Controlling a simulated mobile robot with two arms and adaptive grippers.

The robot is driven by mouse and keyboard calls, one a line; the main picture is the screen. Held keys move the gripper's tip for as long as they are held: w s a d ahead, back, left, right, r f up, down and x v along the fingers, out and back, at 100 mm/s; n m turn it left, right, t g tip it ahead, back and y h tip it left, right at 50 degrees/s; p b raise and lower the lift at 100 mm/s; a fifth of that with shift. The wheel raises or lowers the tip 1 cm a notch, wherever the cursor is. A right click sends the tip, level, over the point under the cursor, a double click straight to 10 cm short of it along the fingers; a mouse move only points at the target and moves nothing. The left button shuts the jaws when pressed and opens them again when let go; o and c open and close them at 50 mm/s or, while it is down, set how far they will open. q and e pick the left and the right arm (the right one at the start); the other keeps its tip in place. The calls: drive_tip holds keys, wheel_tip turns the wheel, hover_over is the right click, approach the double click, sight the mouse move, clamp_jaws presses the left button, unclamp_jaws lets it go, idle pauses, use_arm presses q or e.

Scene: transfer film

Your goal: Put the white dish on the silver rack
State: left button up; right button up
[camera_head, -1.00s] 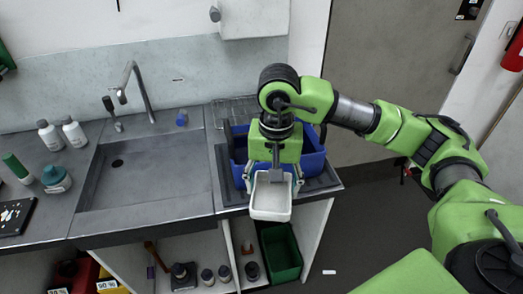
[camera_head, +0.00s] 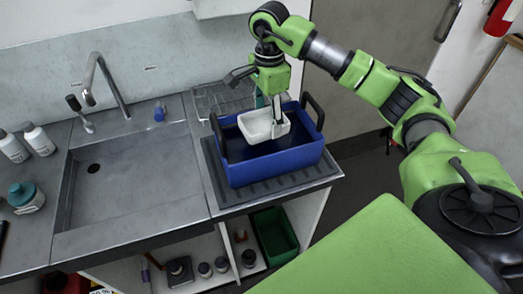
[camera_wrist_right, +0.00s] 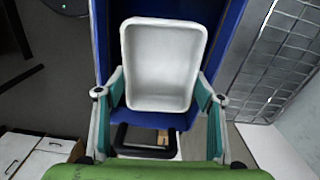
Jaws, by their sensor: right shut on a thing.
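The white dish (camera_head: 262,126) is a small rectangular tray with raised walls. My right gripper (camera_head: 274,112) is shut on it and holds it tilted, over the blue crate's opening. In the right wrist view, the dish (camera_wrist_right: 160,65) sits between the two fingers with its hollow side facing the camera. The silver rack (camera_head: 215,98) is a wire rack on the counter, behind the crate and to the left of the gripper. It is partly hidden by the crate and wrist; part of it also shows at the right of the wrist view (camera_wrist_right: 272,70). My left gripper is out of view.
The blue crate (camera_head: 270,167), with dark upright handles, stands on a ribbed dark drainer (camera_head: 232,200) in front of the rack. A sink (camera_head: 130,185) with a tall tap (camera_head: 106,85) lies left. Bottles stand at far left. A green bin (camera_head: 275,235) is below.

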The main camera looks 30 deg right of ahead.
drive_tip(key=shift+f, duration=0.4)
drive_tip(key=p, duration=0.3)
hover_over(267, 152)
wheel_tip(267, 152, down, 8)
drive_tip(key=shift+f, duration=0.45)
drive_tip(key=shift+f, duration=0.25)
drive_tip(key=o, duration=1.2)
drive_tip(key=shift+r, duration=0.1)
drive_tip(key=shift+c, duration=0.2)
